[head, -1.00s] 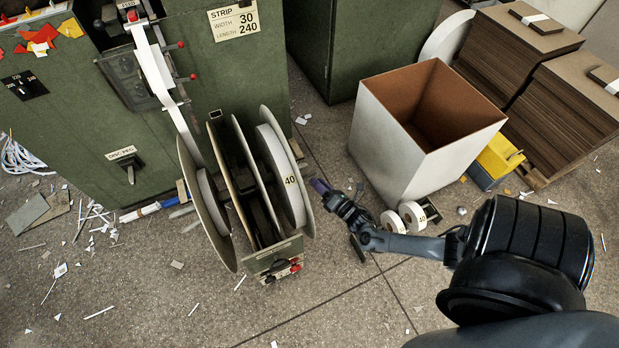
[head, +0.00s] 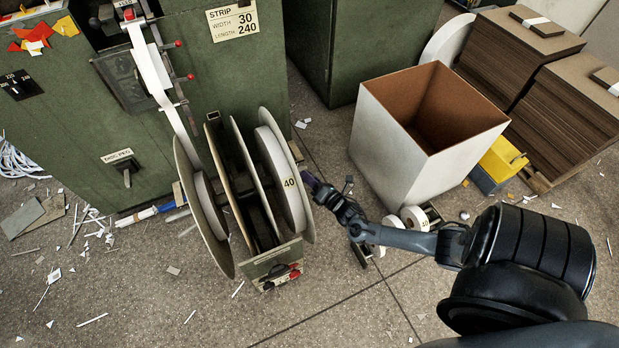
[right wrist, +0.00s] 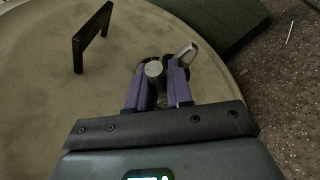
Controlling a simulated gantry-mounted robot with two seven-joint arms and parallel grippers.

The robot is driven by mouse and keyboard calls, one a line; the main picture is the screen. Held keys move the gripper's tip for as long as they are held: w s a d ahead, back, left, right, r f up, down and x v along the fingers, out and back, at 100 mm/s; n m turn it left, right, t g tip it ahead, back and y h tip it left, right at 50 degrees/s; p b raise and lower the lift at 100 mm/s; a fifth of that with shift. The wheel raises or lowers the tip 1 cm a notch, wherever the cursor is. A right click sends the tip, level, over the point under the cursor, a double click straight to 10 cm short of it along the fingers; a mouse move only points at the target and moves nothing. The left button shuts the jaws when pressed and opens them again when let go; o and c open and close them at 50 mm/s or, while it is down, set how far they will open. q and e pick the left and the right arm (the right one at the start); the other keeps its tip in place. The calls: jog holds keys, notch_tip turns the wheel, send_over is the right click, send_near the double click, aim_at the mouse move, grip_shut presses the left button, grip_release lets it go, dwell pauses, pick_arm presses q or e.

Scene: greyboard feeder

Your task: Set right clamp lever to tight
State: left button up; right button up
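In the right wrist view, the right clamp lever (right wrist: 187,54) shows as a pale rounded grip on a dark arm at the hub of a round reel flange (right wrist: 60,100). A grey metal hub post (right wrist: 154,70) stands beside it. My right gripper (right wrist: 157,82) has its purple fingers apart, on either side of the post; the lever grip is by the right finger's tip. I cannot tell whether they touch. In the head view, my right gripper (head: 312,181) is at the right side of the reel unit; the lever cannot be made out there. My left gripper is not in view.
A black bracket handle (right wrist: 91,36) stands up from the flange. In the head view, a white open box (head: 405,140) stands right of the reel unit, with small tape rolls (head: 414,217) near my right forearm. A green cabinet (head: 60,130) is at left.

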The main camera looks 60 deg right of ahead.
grip_shut()
